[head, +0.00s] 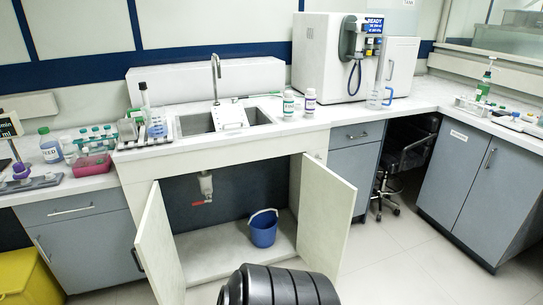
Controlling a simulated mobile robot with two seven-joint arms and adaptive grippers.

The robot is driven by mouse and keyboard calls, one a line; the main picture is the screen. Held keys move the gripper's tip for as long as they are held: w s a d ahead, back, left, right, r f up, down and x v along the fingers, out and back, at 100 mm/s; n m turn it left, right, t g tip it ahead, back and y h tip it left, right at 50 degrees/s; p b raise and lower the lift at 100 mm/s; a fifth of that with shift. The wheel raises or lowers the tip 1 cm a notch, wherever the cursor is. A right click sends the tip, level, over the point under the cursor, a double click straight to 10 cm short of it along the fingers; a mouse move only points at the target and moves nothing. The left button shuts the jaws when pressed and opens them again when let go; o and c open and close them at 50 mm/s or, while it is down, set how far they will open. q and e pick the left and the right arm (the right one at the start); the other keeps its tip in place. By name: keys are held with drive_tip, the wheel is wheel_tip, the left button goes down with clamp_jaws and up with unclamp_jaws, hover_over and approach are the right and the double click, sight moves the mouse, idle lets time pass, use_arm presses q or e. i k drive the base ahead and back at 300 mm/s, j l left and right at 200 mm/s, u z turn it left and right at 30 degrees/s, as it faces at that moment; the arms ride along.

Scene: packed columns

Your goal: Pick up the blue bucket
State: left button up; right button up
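The blue bucket (263,230) stands upright on the floor panel of the open cabinet (215,250) under the sink. It is right of the cabinet's middle, near the right door. Its thin handle shows over the rim. Nothing covers the bucket in this view. Both cabinet doors are swung outward, the left door (158,248) and the right door (327,215). Neither my left nor my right gripper can be seen.
A drain pipe (206,185) with a red part hangs in the cabinet, left of the bucket. A black ribbed form (290,288) fills the bottom middle, below the bucket. A chair (405,160) stands under the counter at right. The floor (400,270) at lower right is clear.

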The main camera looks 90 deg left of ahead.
sight(262, 223)
drive_tip(key=u, duration=2.85)
drive_tip(key=i, duration=0.15)
